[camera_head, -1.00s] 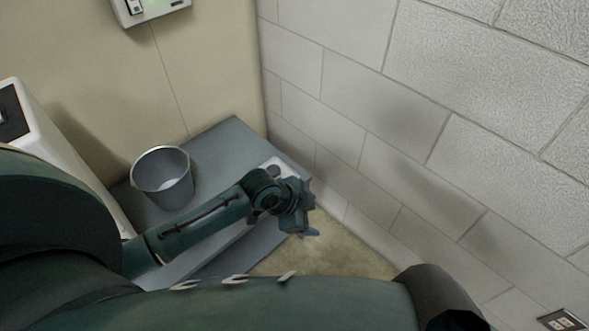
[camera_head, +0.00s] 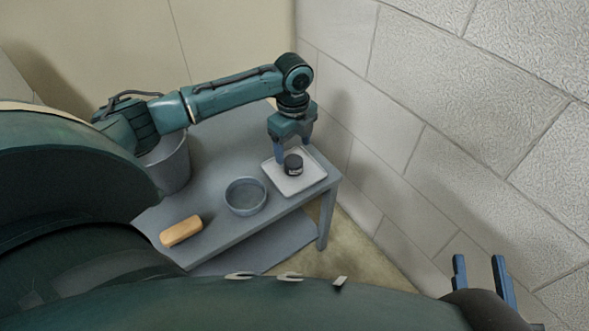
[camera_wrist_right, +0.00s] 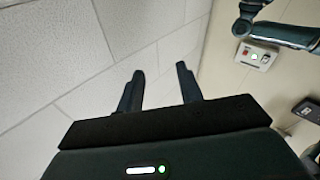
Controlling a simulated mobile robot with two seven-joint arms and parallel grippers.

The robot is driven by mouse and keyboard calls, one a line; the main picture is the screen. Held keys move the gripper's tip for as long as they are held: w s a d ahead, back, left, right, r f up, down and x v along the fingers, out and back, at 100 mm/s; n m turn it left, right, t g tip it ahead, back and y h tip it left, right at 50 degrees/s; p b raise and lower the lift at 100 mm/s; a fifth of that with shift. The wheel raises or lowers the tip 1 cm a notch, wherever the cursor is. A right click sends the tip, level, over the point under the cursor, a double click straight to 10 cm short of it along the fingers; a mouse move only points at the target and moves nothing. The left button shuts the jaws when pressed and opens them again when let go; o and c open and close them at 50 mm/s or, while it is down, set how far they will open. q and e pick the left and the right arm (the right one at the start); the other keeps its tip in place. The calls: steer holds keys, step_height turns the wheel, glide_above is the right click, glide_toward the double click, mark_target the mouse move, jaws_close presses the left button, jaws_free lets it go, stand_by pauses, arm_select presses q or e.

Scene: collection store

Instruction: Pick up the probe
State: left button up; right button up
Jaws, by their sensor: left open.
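A small dark cylinder (camera_head: 293,164) with light marks stands on a square white tray (camera_head: 312,177) near the table's right end. It may be the probe, but I cannot tell for sure. My left gripper (camera_head: 293,143) points down just above it, open, one finger on each side in the picture. I cannot tell whether the fingers touch it. My right gripper (camera_head: 481,277) is open and empty at the lower right, near the block wall. Its two parted fingers also show in the right wrist view (camera_wrist_right: 159,86).
A grey table (camera_head: 222,237) carries a round grey bowl (camera_head: 246,197), a tan block (camera_head: 181,231) at its front edge and a grey bucket (camera_head: 172,168) partly behind my left arm. A block wall (camera_head: 440,100) rises close on the right.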

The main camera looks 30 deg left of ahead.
mark_target(295, 161)
arm_select(q)
steer(key=shift+f, duration=0.7)
step_height(295, 161, down, 4)
steer(key=b, duration=0.3)
steer(key=shift+w+f, duration=0.15)
steer(key=shift+f, duration=0.4)
steer(key=c, duration=1.1)
arm_select(e)
steer(key=shift+w+a+f+m+y, duration=0.1)
steer(key=shift+a+m+y, duration=0.3)
steer(key=shift+y, duration=0.1)
